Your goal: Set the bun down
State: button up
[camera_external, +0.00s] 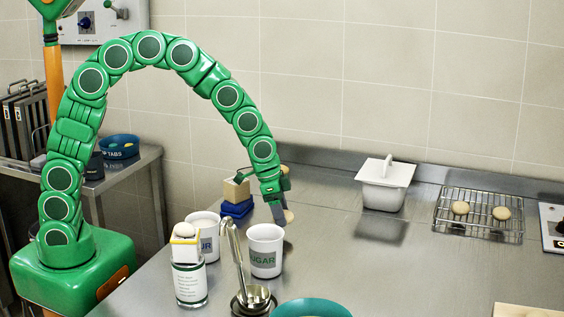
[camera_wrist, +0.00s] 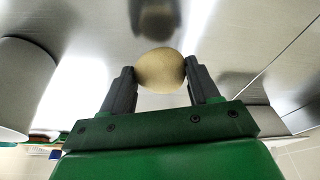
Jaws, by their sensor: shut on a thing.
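The bun (camera_wrist: 160,70) is round and tan. My gripper (camera_wrist: 160,76) is shut on it, one dark finger at each side, in the wrist view. In the external view my gripper (camera_external: 280,214) points down behind the sugar canister, and the bun (camera_external: 289,217) shows partly beside the fingers. A blurred reflection or shadow lies on the steel beyond the bun in the wrist view. I cannot tell how large the gap to the counter is. Two similar buns (camera_external: 461,208) sit on a wire rack (camera_external: 478,222) at the right.
The sugar canister (camera_external: 265,250) stands close in front of my gripper, with another white canister (camera_external: 205,228) and a ladle (camera_external: 232,255) nearby. A blue block (camera_external: 237,208) is to the left. A white lidded tub (camera_external: 384,190) stands right. The steel counter (camera_external: 400,270) has clear room mid-right.

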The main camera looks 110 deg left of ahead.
jog(key=shift+f, duration=1.7)
jog(key=shift+f, duration=0.1)
jog(key=o, duration=1)
jog(key=shift+o, duration=0.2)
jog(key=a+v, duration=0.1)
jog(key=v, duration=1.1)
jog(key=shift+d, duration=0.4)
jog(key=shift+w, duration=0.1)
